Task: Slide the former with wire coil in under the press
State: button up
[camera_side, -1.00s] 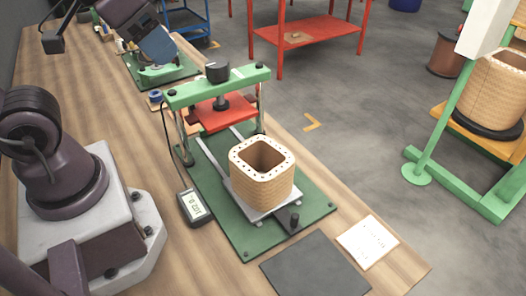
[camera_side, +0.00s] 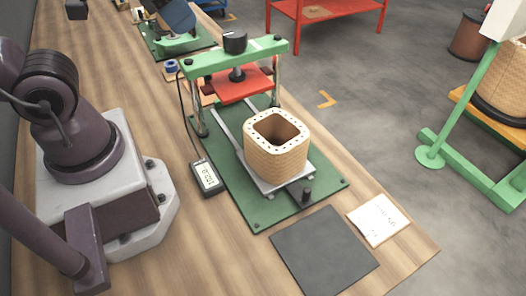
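The former with wire coil (camera_side: 277,158) is a tan, square, rounded tube with a pale top flange dotted with holes. It stands upright on a light metal sliding plate (camera_side: 262,181) at the front of the rails. The press (camera_side: 208,62) has a green crossbar, a black knob and a red pressing plate (camera_side: 243,88). The red plate is raised behind the coil, and the coil is in front of it, not beneath it. A small dark knob (camera_side: 306,194) stands at the front of the green base (camera_side: 262,213). My gripper does not show, and nothing touches the coil.
A digital readout (camera_side: 206,177) lies left of the base, with a cable running to the press. A dark mat (camera_side: 323,250) and a white paper (camera_side: 378,219) lie in front. Another green device (camera_side: 170,42) stands farther back. A green floor stand (camera_side: 455,105) is at right.

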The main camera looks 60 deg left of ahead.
jog(key=w+d+f+m+g, duration=0.1)
jog(key=d+f+m, duration=0.1)
jog(key=d, duration=0.1)
jog(key=w+d+f+m+g, duration=0.2)
jog(key=d+f, duration=0.1)
jog(key=w+d+f+m+g+y, duration=0.1)
jog(key=d+f+m, duration=0.1)
jog(key=d+f, duration=0.1)
jog(key=shift+w+f+g, duration=0.2)
jog(key=shift+w+g, duration=0.1)
jog(key=shift+w, duration=0.1)
grip_shut()
jog(key=w+d+f+m+y, duration=0.3)
jog(key=d+f+m+y, duration=0.1)
jog(key=d+f+m, duration=0.85)
jog(key=shift+n, duration=0.55)
jog(key=x, duration=1.1)
jog(key=shift+s+d+f, duration=0.1)
jog(key=shift+d+f, duration=0.25)
jog(key=shift+f, duration=0.05)
jog(key=shift+a, duration=2)
